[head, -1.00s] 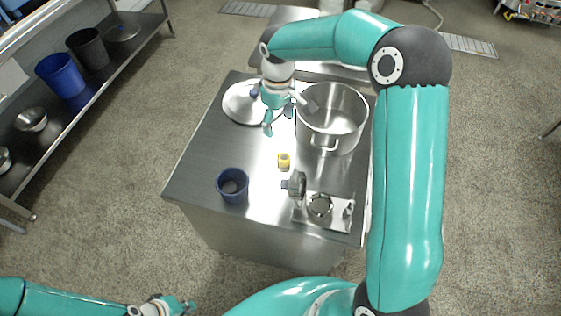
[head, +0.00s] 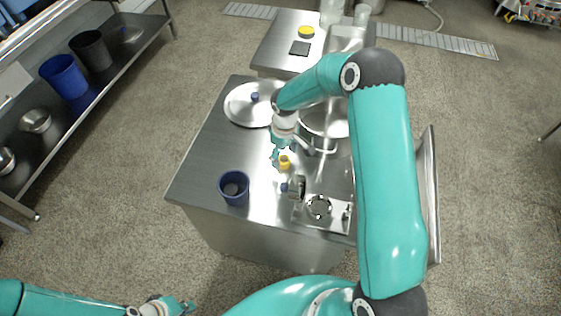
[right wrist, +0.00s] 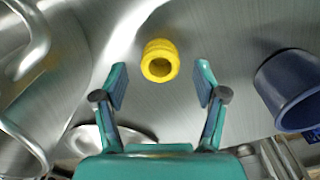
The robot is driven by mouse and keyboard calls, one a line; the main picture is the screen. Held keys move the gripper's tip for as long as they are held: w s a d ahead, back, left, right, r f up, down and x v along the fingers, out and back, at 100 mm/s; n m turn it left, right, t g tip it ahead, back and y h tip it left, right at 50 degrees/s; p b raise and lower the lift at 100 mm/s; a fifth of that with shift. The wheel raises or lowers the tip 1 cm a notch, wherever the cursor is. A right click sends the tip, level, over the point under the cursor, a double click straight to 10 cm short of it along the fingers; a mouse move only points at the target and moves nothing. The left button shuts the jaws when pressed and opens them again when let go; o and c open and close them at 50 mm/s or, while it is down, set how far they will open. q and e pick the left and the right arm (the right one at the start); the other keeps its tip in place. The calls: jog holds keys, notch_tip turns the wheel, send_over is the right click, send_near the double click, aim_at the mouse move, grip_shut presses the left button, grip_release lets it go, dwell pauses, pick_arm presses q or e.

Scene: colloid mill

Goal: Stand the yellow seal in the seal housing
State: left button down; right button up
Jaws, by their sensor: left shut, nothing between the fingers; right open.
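The yellow seal (head: 285,162) stands on the steel table as a short ribbed ring. In the right wrist view the seal (right wrist: 160,61) shows its open hole, just beyond and between the fingertips. My right gripper (head: 278,157) is open and empty, close to the seal; I cannot tell if it touches it. In the right wrist view its fingers (right wrist: 160,88) are spread wider than the seal. A metal fixture with a round dark opening (head: 319,207), which looks like the seal housing, sits at the table's front right. My left gripper (head: 182,306) is shut and empty, low at the left.
A round grey metal part with a blue knob (head: 297,187) stands between seal and fixture. A blue cup (head: 234,200) is front left. A large steel pot (head: 338,146) stands behind the seal, partly hidden by my right arm. A lid (head: 240,106) lies back left.

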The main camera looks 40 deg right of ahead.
jog(key=shift+f, duration=0.9)
jog(key=shift+c, duration=0.3)
jog(key=c, duration=1.1)
jog(key=shift+o, duration=0.2)
jog(key=shift+r, duration=0.15)
